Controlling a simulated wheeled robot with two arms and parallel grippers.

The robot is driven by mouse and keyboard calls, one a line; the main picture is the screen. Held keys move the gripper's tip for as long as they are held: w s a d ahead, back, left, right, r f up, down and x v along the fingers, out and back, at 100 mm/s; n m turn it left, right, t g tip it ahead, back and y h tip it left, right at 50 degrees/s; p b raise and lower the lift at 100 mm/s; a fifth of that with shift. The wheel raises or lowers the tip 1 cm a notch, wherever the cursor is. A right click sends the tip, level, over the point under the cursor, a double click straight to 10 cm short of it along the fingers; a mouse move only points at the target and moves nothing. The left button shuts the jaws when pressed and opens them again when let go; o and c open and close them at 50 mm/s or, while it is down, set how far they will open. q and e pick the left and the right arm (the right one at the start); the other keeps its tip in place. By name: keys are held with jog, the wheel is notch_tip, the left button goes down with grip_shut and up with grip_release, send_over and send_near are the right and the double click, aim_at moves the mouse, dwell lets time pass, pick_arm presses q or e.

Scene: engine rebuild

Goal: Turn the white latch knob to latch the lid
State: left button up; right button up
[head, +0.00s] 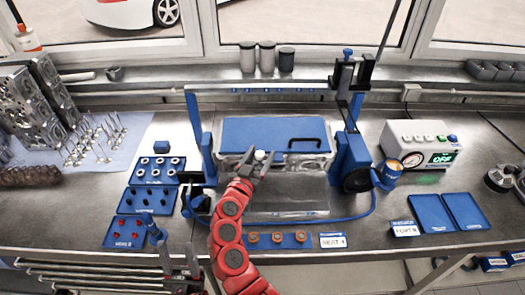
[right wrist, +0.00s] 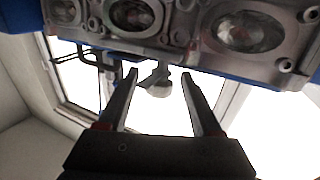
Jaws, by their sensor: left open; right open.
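The white latch knob (head: 259,155) is at the front edge of the blue lid (head: 262,131), which lies over the metal cylinder head (head: 312,163). My right gripper (head: 264,162) is open, with its fingers on either side of the knob in the head view. In the right wrist view, the knob (right wrist: 160,88) shows between the open fingertips (right wrist: 159,76), with visible gaps on both sides. Whether it lies deep between the fingers I cannot tell. My left gripper (head: 177,250) is open and empty low at the left, near the bench's front edge.
A blue frame (head: 204,150) stands around the lid, with a black handle (head: 304,141) on the lid. Blue parts trays (head: 131,202) lie left. A control box (head: 424,145) stands right. A row of orange-brown parts (head: 277,238) lies in front.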

grip_shut()
